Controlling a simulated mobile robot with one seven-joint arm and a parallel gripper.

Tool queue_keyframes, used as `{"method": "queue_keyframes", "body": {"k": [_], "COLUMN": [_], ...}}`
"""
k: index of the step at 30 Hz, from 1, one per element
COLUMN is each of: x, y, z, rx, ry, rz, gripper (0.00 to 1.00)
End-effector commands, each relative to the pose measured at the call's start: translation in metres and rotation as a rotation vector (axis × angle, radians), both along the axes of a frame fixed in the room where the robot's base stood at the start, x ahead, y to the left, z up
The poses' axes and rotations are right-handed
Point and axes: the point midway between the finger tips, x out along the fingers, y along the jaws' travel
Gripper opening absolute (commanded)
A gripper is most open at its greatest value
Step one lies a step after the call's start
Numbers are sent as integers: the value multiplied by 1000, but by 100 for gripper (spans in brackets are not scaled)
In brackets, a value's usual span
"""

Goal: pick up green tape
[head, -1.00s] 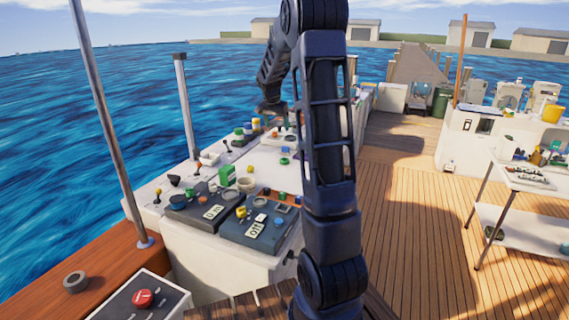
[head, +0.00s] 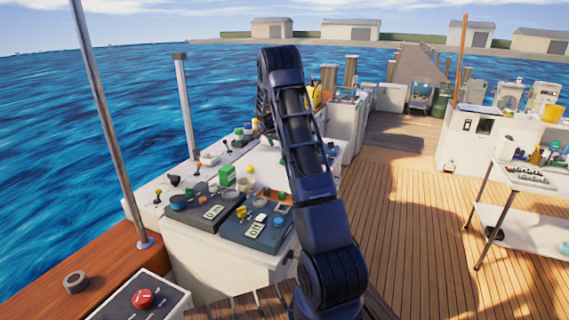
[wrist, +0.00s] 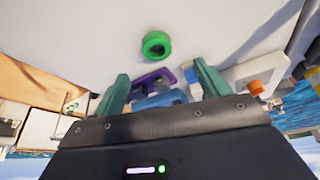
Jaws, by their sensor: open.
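The green tape (wrist: 157,44) is a small green ring lying on a white surface, at the upper middle of the wrist view. My gripper (wrist: 162,76) is open, with its two teal fingers on either side of the lower middle. The tape is apart from the fingers, beyond their tips and roughly centred between them. Nothing is held. In the head view my arm covers the middle of the white console, and I cannot make out the gripper or the tape there.
Purple (wrist: 152,77) and blue items show between the fingers, and an orange-capped item (wrist: 255,88) lies to the right. In the head view, dark control panels (head: 257,227) and a green block (head: 227,174) crowd the console. Open deck (head: 420,240) lies to the right.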

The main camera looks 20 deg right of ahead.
Motion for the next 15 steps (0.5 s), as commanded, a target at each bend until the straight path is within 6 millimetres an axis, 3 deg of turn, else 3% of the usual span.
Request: {"method": "queue_keyframes", "body": {"k": [9,15], "x": [6,7], "y": [-15,-20], "z": [-39,-49], "rx": [1,1], "ry": [1,1], "rz": [1,1], "gripper": [75,75]}}
